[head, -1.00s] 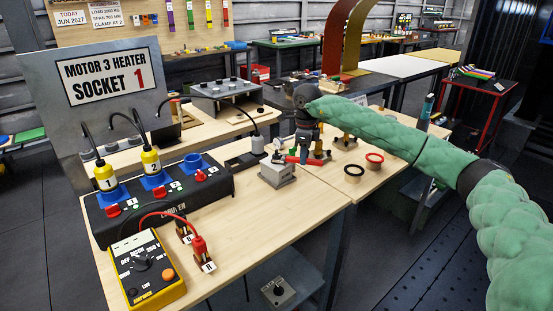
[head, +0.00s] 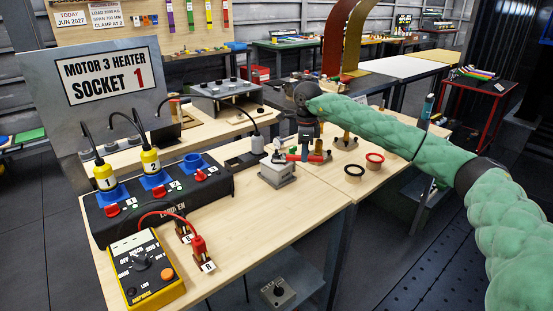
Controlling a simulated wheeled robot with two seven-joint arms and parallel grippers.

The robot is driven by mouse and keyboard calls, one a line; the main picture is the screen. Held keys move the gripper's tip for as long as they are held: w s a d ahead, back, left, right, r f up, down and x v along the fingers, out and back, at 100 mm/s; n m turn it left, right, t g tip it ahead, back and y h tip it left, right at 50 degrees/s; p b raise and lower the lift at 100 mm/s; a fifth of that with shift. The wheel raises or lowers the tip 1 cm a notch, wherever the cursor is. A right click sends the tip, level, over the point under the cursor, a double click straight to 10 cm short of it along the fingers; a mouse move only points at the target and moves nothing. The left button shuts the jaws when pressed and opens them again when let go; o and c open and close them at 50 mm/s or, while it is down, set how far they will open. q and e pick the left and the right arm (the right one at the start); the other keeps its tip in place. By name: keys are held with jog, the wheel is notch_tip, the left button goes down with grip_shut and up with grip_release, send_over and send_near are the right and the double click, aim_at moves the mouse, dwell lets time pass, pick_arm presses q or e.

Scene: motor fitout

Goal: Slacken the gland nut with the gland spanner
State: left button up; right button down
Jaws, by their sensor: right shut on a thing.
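A small grey box (head: 276,175) stands on the wooden bench, with a small pale fitting on its top that looks like the gland nut. The red gland spanner (head: 293,157) lies level beside the top of this box, its left end at the fitting. I cannot tell whether its jaw is around the nut or only against it. My right gripper (head: 309,155) points down at the right of the box and is shut on the spanner's right end, which the fingers partly hide. My left gripper is not in view.
A black socket panel (head: 160,205) with yellow plugs stands left of the box, with a yellow meter (head: 145,270) in front. A black tape ring (head: 354,171) and a red ring (head: 375,158) lie to the right. The bench's front middle is clear.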

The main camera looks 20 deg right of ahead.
jog(key=shift+w+d+n, duration=0.1)
jog(key=shift+w+n, duration=0.2)
jog(key=shift+n, duration=0.2)
jog(key=shift+w+d+n, duration=0.1)
jog(key=shift+w+n, duration=0.25)
jog(key=shift+n, duration=0.05)
jog(key=shift+w, duration=0.1)
dwell(0.4)
jog(key=shift+w+d+n+b, duration=0.15)
jog(key=shift+w+n+b, duration=0.2)
jog(key=shift+n, duration=0.25)
jog(key=shift+w, duration=0.1)
jog(key=shift+w+n, duration=0.4)
jog(key=shift+n, duration=0.2)
jog(key=shift+d, duration=0.15)
dwell(0.7)
jog(key=shift+s+d, duration=0.1)
jog(key=shift+d, duration=0.95)
